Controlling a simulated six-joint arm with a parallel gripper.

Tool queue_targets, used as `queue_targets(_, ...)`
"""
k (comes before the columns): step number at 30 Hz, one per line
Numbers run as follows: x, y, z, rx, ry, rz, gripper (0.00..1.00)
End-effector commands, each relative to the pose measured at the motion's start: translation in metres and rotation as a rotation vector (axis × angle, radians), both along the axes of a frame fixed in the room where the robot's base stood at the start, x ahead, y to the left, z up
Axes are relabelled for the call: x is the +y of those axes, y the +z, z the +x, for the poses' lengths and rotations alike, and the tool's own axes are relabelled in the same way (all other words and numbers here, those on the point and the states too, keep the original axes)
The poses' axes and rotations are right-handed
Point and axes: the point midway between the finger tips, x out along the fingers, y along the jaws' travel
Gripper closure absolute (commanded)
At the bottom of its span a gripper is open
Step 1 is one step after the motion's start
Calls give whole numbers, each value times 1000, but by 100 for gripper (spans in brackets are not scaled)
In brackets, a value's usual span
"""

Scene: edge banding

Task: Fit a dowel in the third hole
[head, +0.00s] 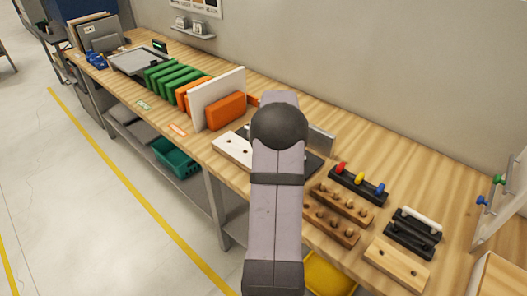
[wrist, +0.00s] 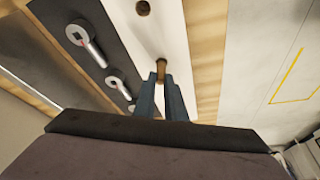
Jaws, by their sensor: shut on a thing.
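My gripper (wrist: 161,84) shows in the wrist view, its two blue-grey fingers shut on a small brown wooden dowel (wrist: 161,68). The dowel's far end points at the white board (wrist: 176,28). I cannot tell whether its tip is inside a hole or just above the board. One dark round hole (wrist: 143,8) shows further up the same board. In the head view the white board (head: 233,151) lies left of my arm, with small dark holes in it. My arm hides the gripper and the dowel there.
Wooden racks (head: 331,223) with several dowels stand right of my arm. A black rack (head: 358,187) with red, yellow and blue knobs is behind them. Clamps (wrist: 85,42) on a dark plate lie beside the board. An orange block (head: 226,111) and upright white panel stand close on the left.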

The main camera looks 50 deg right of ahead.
Motion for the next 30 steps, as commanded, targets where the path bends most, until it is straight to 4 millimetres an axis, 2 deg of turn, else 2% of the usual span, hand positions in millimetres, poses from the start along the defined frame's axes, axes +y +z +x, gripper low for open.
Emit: queue_targets(30,0,-12,0,0,0,0,100)
